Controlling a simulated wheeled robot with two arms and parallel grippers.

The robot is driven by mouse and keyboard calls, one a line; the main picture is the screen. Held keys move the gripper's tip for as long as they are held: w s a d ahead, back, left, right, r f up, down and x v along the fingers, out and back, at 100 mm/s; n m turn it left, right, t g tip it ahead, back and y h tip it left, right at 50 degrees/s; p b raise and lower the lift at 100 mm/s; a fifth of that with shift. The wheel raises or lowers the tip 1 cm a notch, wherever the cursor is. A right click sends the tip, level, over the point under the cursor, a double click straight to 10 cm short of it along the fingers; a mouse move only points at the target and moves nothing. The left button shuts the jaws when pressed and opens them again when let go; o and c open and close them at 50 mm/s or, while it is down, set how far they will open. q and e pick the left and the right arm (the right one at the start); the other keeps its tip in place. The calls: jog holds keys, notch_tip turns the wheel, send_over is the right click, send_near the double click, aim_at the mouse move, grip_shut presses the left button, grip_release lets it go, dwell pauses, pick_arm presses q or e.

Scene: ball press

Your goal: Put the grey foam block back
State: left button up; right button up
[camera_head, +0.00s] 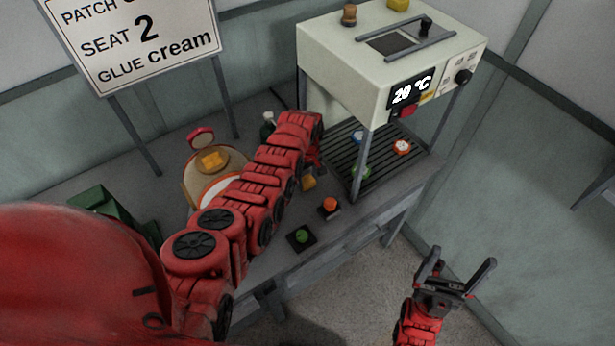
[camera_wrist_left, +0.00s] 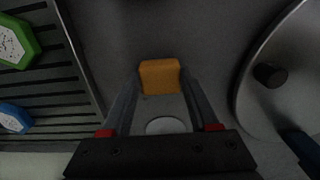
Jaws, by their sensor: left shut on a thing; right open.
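My left gripper (camera_wrist_left: 163,100) reaches over the table beside the press in the head view. In the left wrist view its fingers are shut around a piece with an orange far end (camera_wrist_left: 160,77) and a grey nearer part (camera_wrist_left: 165,105). I cannot tell whether these are one block. A pale round spot shows close to the palm. An orange block (camera_head: 308,182) also shows just below the left gripper in the head view. No plainly all-grey foam block stands out. My right gripper (camera_head: 458,268) is open and empty over the floor, right of the table.
The white press (camera_head: 385,70) stands at the back; green, blue and red-white pieces lie on its slatted bed (camera_head: 385,150). Orange (camera_head: 330,204) and green (camera_head: 301,236) buttons sit at the table's front. A sign (camera_head: 135,45) stands behind.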

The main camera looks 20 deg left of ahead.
pick_arm(q)
jog(key=shift+f, duration=0.1)
jog(key=shift+f+b, duration=0.2)
jog(key=shift+b, duration=0.1)
jog(key=o, duration=1.4)
jog(key=shift+o, duration=0.2)
jog(key=shift+r, duration=0.15)
